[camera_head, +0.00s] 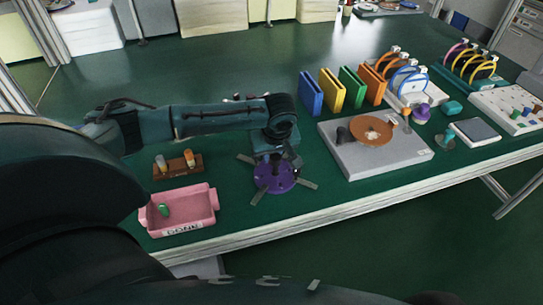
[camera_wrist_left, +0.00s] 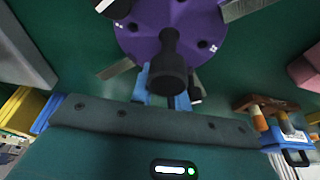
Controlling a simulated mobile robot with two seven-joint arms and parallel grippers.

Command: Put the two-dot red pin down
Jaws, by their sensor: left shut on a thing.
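My left gripper (camera_head: 277,155) reaches down over a purple disc (camera_head: 268,181) with metal strips around it. In the left wrist view, its blue fingers (camera_wrist_left: 163,90) are shut around a dark knob-like post (camera_wrist_left: 167,76) that stands out from the purple disc (camera_wrist_left: 195,22). I cannot tell whether the post is part of the disc. No red pin with two dots can be made out. My right gripper is not in view.
A pink tray (camera_head: 209,193) marked DONE, holding a green piece (camera_head: 163,210), and a wooden rack (camera_head: 170,172) with two pins stand to the left. A grey slab (camera_head: 400,157) with a brown disc (camera_head: 372,132) is to the right. Coloured upright boards stand behind. The table's front edge is near.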

